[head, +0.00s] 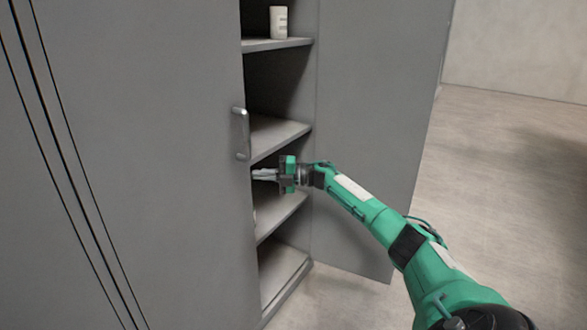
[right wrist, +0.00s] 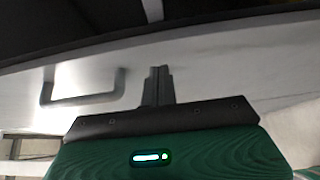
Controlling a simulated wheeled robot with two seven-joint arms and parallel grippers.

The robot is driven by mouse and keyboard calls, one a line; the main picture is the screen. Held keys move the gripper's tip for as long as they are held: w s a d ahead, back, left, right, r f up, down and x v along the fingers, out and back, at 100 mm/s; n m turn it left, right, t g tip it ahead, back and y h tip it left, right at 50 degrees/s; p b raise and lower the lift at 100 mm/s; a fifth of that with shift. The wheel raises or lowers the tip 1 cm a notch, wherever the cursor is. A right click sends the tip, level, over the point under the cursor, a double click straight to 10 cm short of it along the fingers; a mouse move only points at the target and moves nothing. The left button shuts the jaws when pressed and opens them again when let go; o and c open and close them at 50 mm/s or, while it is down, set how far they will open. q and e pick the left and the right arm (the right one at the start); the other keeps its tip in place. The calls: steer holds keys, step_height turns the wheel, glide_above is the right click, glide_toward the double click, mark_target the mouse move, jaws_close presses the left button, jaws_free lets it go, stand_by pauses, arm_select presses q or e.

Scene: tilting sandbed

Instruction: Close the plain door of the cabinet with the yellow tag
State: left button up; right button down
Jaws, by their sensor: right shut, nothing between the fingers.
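A grey cabinet stands open on its right side, and its shelves (head: 280,133) show. The plain door (head: 375,120), with no handle visible, stands swung open at the right. The other door (head: 165,160) is at the left and carries a bar handle (head: 241,134); the handle also shows in the right wrist view (right wrist: 85,92). My right gripper (head: 256,174) is shut and empty, pointing left at the handle door's free edge, below the handle. Whether its fingertips (right wrist: 159,70) touch that door I cannot tell. No yellow tag shows. My left gripper is out of view.
A white container (head: 278,22) stands on an upper shelf. My right arm reaches across in front of the plain door's lower part. Bare concrete floor (head: 500,170) lies open at the right, up to a pale wall (head: 520,45).

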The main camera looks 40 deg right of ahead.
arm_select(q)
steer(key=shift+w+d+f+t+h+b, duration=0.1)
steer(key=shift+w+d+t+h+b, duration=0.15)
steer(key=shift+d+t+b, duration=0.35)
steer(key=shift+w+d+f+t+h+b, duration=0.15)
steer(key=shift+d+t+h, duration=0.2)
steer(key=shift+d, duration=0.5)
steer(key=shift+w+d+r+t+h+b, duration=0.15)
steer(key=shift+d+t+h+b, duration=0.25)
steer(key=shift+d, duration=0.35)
arm_select(e)
steer(key=s+d, duration=0.2)
steer(key=d, duration=0.8)
steer(key=shift+d+f, duration=0.15)
steer(key=shift+d, duration=0.15)
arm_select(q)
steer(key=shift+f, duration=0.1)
